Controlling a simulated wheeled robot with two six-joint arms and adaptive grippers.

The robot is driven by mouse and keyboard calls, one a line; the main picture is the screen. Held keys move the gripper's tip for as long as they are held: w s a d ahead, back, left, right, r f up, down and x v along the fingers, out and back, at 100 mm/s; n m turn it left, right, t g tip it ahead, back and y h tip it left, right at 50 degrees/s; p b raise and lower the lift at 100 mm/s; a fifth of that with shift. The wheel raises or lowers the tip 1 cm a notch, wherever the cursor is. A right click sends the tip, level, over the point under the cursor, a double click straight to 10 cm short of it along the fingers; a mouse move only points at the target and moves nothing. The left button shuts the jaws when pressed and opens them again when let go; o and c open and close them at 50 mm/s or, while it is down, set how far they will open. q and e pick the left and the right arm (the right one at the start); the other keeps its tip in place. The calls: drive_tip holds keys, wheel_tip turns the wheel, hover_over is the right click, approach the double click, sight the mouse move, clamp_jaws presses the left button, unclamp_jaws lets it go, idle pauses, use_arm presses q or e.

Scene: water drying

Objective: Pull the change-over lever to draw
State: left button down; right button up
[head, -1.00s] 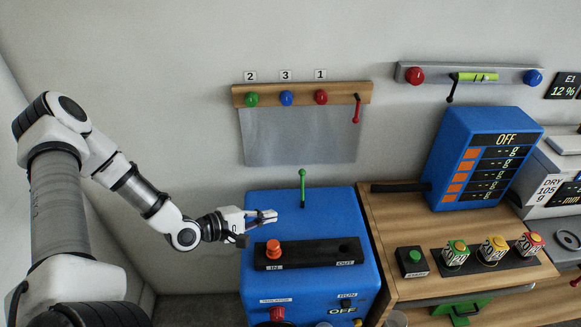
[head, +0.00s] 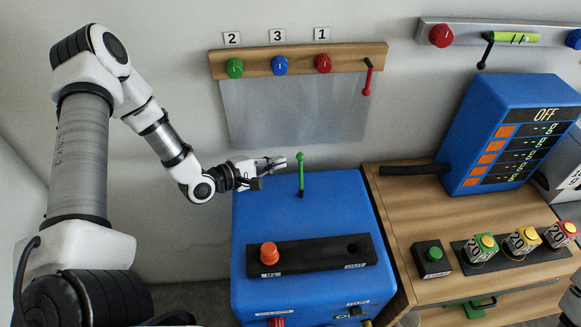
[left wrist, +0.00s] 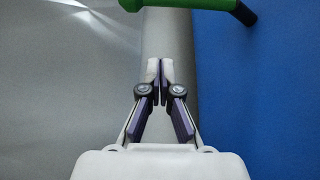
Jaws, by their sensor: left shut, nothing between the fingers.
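The fingers are shut and empty, pointing right. In the left wrist view a green bar (left wrist: 185,3), likely this lever, crosses the top edge, beyond the shut fingertips (left wrist: 160,68). A visible gap lies between them. I cannot read any label naming the change-over lever. My right gripper is not in view.
An orange knob (head: 269,253) sits in the black slot plate (head: 310,254) marked IN and OUT. The wooden rail (head: 350,60) on the wall holds several coloured knobs and a red lever (head: 368,76). A display box (head: 505,135) reading OFF stands right.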

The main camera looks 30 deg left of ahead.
sight(301, 172)
use_arm(q)
drive_tip(key=w+d, duration=0.2)
drive_tip(key=shift+w+f, duration=0.15)
drive_tip(key=shift+w, duration=0.15)
drive_tip(key=shift+s+d+r+p, duration=0.85)
drive_tip(key=shift+s+d, duration=0.1)
drive_tip(key=shift+d, duration=0.05)
drive_tip(key=shift+s+d+r, duration=0.1)
drive_tip(key=shift+s+d, duration=0.05)
drive_tip(key=shift+s, duration=0.2)
drive_tip(key=shift+w, duration=0.1)
drive_tip(key=shift+d+b, duration=0.1)
drive_tip(key=shift+b, duration=0.25)
